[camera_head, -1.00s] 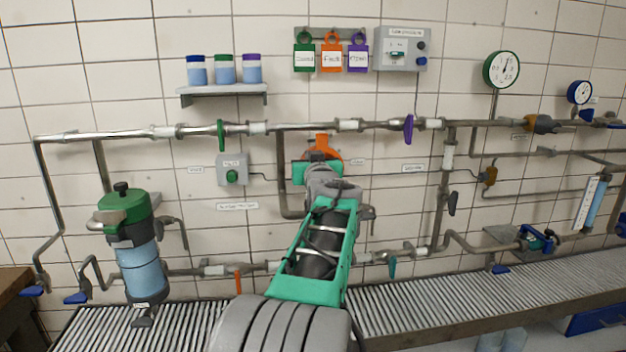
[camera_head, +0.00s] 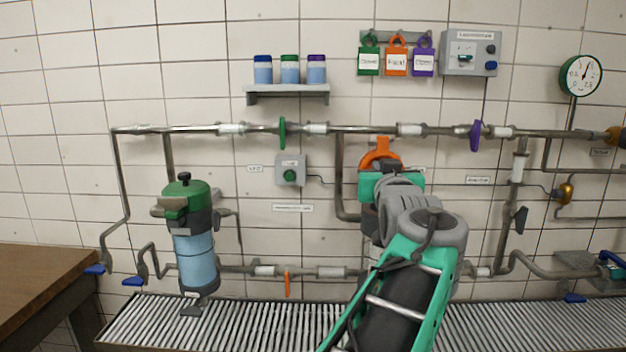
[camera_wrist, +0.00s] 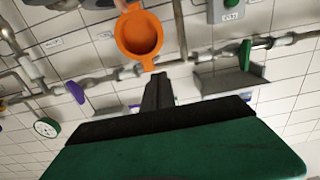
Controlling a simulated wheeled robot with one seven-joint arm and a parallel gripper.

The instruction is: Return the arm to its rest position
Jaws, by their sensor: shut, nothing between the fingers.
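My arm reaches in from the lower middle of the head view, its green and grey links bent in front of the pipework. The green body of my gripper (camera_head: 406,184) faces the wall, and its fingers are hidden there. In the wrist view the two dark fingers of my gripper (camera_wrist: 158,82) are together, with nothing between them. An orange ring-shaped part (camera_wrist: 139,34) shows just beyond the fingertips in that view. It also shows above my gripper in the head view (camera_head: 381,150). I cannot tell the exact gap between them.
Pipes with a green valve handle (camera_head: 282,133) and a purple one (camera_head: 475,135) run along the tiled wall. A blue-and-green filter vessel (camera_head: 195,258) stands left of my arm. A slatted grating (camera_head: 250,322) lies below. A wooden table (camera_head: 40,285) is at the left edge.

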